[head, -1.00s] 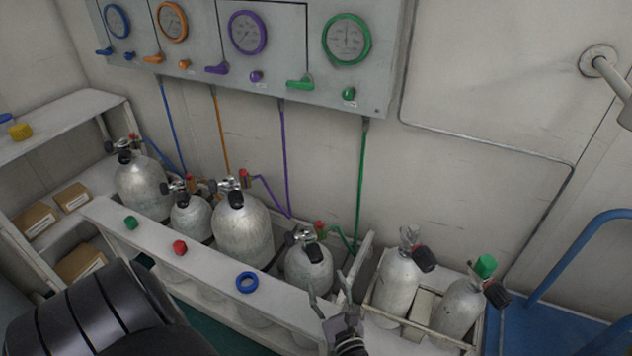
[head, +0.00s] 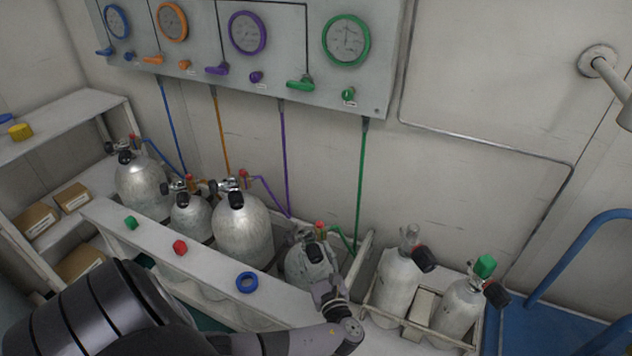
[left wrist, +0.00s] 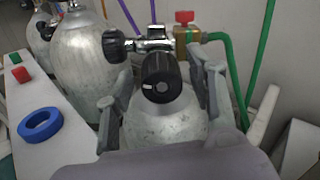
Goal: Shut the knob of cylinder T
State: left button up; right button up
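The rightmost cylinder in the rack (head: 296,264) is silver and joined to the green hose; I cannot read a letter on any cylinder. Its black knob (left wrist: 162,78) with a white mark faces the left wrist camera, and it shows in the head view (head: 315,253). A second black knob (left wrist: 118,46) sticks out to the left of its valve. My left gripper (left wrist: 158,84) is open, one finger on each side of the front knob, with gaps to it. In the head view the gripper (head: 320,272) partly covers this cylinder. My right gripper is not in view.
Several other cylinders stand to the left, the nearest being a large one (head: 243,235). A crate (head: 427,333) with two cylinders stands to the right.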

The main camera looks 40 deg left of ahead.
pick_arm(q)
jog(key=c, duration=1)
